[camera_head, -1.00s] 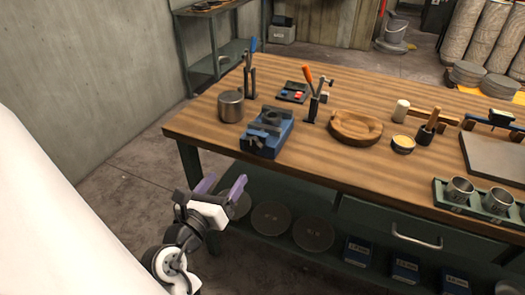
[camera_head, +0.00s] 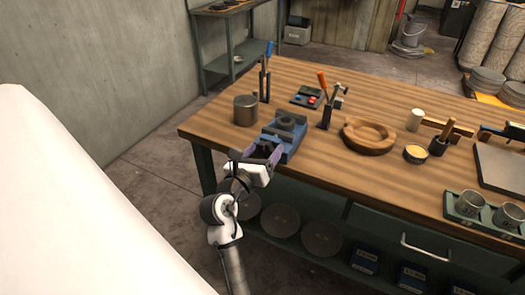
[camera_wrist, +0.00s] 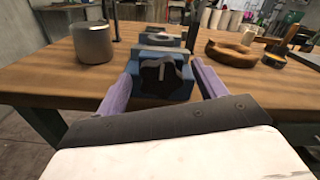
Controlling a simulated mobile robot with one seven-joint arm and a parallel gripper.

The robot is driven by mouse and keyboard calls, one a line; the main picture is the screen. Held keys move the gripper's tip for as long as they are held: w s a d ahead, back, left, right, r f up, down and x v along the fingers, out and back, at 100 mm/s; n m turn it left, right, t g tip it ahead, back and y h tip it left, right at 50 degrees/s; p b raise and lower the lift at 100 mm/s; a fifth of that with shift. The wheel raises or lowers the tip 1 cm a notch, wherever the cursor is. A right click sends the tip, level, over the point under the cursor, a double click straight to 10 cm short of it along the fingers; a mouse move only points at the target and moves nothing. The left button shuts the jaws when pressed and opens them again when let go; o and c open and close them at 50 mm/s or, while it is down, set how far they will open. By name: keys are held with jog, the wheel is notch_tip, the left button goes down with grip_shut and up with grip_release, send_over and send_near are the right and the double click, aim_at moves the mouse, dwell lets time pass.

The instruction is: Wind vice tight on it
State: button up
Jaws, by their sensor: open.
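The blue vice (camera_head: 290,128) sits at the near left edge of the wooden workbench, with a dark grey piece (camera_head: 288,120) on its top. My gripper (camera_head: 262,152) is at the vice's near end. Its two purple fingers (camera_wrist: 162,90) are apart, one on each side of the vice's front, with nothing seen held between them. I cannot tell whether the fingers touch the vice.
A metal pot (camera_head: 246,110) stands left of the vice. Green shelving with grey discs (camera_head: 280,222) lies below the bench edge. Floor left of the bench is clear.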

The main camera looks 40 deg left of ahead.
jog(key=c, duration=1)
jog(key=shift+o, duration=0.2)
